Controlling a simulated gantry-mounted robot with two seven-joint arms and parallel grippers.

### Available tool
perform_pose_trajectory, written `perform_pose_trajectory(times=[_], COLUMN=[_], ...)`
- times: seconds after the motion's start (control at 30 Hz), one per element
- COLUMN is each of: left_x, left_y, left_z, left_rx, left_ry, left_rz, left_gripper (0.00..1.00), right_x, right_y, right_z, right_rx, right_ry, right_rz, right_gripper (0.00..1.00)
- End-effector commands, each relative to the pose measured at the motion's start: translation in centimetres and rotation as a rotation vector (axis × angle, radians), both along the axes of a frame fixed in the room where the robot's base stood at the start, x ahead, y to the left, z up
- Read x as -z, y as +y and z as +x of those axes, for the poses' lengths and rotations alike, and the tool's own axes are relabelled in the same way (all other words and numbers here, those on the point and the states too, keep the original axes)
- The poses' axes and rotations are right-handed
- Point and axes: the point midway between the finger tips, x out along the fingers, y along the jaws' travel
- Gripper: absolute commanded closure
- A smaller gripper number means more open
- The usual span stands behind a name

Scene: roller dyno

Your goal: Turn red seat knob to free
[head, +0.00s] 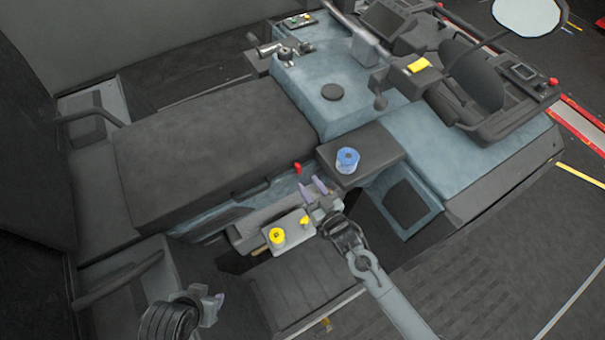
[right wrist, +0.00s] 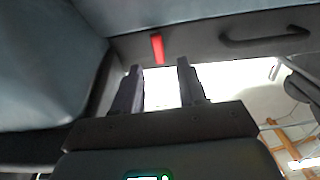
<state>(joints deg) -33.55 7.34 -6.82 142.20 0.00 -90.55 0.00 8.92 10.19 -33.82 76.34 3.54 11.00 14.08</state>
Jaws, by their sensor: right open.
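The red seat knob (head: 297,168) is a small red lever on the side of the vehicle's seat, near the seat's front right corner. In the right wrist view the red knob (right wrist: 158,48) hangs from the dark seat side, just beyond the fingertips. My right gripper (head: 313,186) is open and empty, its two fingers pointing at the knob from the near side. In the wrist view the right fingers (right wrist: 160,67) stand on either side of the knob's line, apart from it. My left gripper (head: 208,301) is at the bottom left, far from the knob; its jaws are unclear.
A black handle (head: 250,189) sits beside the knob on the seat side. A dark box with a blue knob (head: 347,160) stands close on the right. A grey panel with yellow knobs (head: 277,236) lies just below my right gripper. The steering console (head: 490,80) is at the top right.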

Motion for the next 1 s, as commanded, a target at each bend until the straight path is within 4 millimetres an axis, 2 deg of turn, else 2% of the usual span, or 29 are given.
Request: perform_pose_trajectory(times=[0.1,0.3,0.5,0.77,0.87,1.0], left_x=[0.3,0.6,0.7,0.7,0.7,0.7], left_y=[0.0,-0.1,-0.3,-0.4,-0.3,-0.3], left_z=[0.1,0.2,0.2,0.2,0.2,0.2], left_rx=[0.000,-0.003,-0.008,-0.008,-0.008,-0.005], left_ry=[-0.002,-0.003,-0.003,-0.004,-0.004,-0.004], left_rz=[0.000,-0.005,-0.012,-0.014,-0.013,-0.010], left_gripper=[0.57,0.57,0.57,0.57,0.57,0.57], right_x=[0.0,0.1,0.0,0.0,0.0,0.0], right_y=[1.0,2.0,2.5,2.5,2.5,2.5], right_z=[1.8,3.7,4.5,4.6,4.5,4.5], right_rx=[0.001,0.001,0.001,0.001,0.001,0.001], right_ry=[-0.002,0.000,0.001,0.001,0.001,0.001], right_rz=[0.001,0.001,0.000,0.000,0.000,0.000], right_gripper=[0.58,0.58,0.58,0.58,0.71,0.92])
